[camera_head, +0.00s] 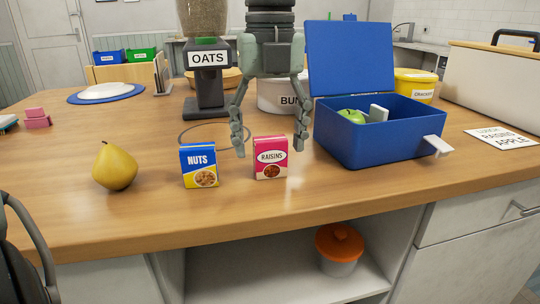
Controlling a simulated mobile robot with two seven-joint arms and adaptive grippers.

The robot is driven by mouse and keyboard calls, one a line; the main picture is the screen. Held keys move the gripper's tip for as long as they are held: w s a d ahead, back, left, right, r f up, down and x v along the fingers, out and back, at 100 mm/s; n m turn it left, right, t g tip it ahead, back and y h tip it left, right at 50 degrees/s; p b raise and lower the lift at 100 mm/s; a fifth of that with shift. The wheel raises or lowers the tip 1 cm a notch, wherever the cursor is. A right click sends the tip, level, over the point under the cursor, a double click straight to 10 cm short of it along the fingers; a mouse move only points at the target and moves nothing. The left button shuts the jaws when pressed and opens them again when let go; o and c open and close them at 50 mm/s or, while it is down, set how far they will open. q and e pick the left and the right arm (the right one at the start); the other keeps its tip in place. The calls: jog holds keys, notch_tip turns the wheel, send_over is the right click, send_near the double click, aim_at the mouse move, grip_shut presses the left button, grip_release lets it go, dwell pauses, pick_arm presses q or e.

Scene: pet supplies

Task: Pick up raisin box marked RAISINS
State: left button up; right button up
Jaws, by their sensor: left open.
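The pink-red raisin box (270,173) marked RAISINS stands upright on the wooden table near its front edge. My left gripper (268,146) hangs from above, pointing down, with its two fingers spread wide. In the picture one fingertip is left of the box top and the other is right of it, with gaps on both sides. The gripper holds nothing. I cannot tell the exact depth between fingers and box. My right gripper is not in view.
A blue and yellow NUTS box (200,181) stands close left of the raisins, a pear (115,166) further left. An open blue lunch box (364,145) holding a green apple (351,116) stands right. The OATS dispenser (208,90) and a white bin (280,98) are behind.

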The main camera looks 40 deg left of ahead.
pick_arm(q)
jog(key=shift+f, duration=0.1)
jog(key=c, duration=1.2)
